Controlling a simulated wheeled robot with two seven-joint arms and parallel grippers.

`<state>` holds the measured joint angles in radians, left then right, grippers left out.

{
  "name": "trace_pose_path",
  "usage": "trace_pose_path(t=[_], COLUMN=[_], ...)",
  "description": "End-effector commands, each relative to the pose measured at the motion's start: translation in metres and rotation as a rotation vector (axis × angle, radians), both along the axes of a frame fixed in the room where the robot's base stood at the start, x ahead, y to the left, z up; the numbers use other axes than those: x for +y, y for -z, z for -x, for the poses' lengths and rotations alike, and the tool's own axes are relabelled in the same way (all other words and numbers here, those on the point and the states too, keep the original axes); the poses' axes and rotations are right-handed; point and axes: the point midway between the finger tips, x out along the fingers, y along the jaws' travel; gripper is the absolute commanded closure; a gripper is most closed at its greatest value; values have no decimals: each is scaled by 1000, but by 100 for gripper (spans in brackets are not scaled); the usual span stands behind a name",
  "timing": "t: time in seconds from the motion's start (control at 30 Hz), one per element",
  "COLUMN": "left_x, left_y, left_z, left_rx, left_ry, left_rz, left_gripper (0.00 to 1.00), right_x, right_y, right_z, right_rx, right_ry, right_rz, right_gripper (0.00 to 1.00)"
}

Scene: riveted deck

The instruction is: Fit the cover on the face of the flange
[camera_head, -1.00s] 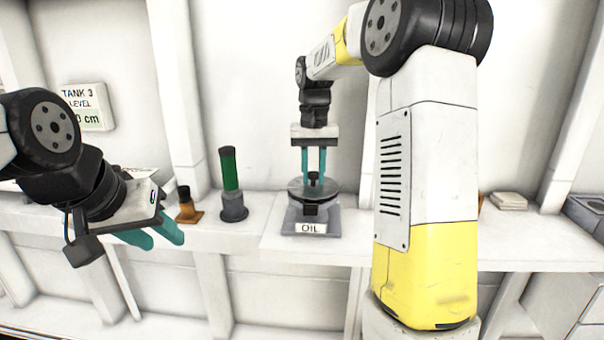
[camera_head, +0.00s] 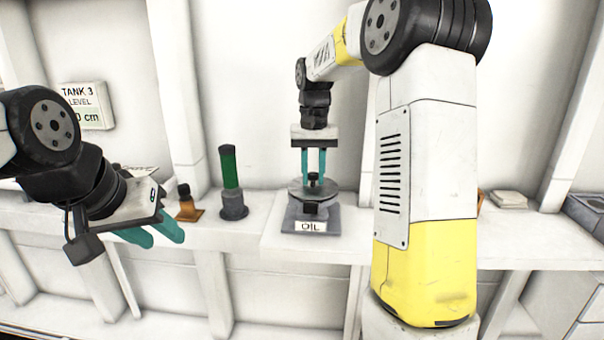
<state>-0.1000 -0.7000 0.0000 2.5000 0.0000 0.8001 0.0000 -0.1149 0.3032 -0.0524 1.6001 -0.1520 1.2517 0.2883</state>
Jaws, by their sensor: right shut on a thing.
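The flange (camera_head: 310,212) stands on the shelf on a grey base with an "OIL" label. The cover (camera_head: 299,190), a round grey disc with a dark knob in its middle, lies flat at the top of the flange. I cannot tell whether it is fully seated. My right gripper (camera_head: 314,176) points straight down from above, its teal fingers shut on the cover's knob. My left gripper (camera_head: 160,237) is off to the left, in front of the shelf, empty, with its two teal fingers apart.
A green-topped cylinder (camera_head: 231,178) and a small orange fitting with a dark top (camera_head: 187,206) stand on the shelf left of the flange. A pale stack (camera_head: 509,200) lies at the right. A "TANK 3 LEVEL" sign (camera_head: 85,106) hangs on the wall.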

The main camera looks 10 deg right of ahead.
Motion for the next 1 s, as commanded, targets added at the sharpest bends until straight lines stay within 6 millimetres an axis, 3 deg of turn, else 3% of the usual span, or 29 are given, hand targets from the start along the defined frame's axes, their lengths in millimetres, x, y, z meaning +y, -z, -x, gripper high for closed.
trace_pose_path(t=[0.2,0.23,0.33,0.37,0.73,1.0], left_x=[0,0,0,0,0,0], left_y=[0,0,0,0,0,0], left_z=[0,0,0,0,0,0], left_rx=[0,0,0,0,0,0], left_ry=[0,0,0,0,0,0], left_rz=[0,0,0,0,0,0], left_gripper=[61,61,61,61,61,61], right_x=[0,0,0,0,0,0], right_y=[1,1,1,1,-5,-49], right_z=[0,0,0,0,0,-1], right_rx=[0,0,0,0,0,-3], right_ry=[0,0,0,0,0,0], right_rz=[0,0,0,0,0,0], right_gripper=[100,71,51,49,49,49])
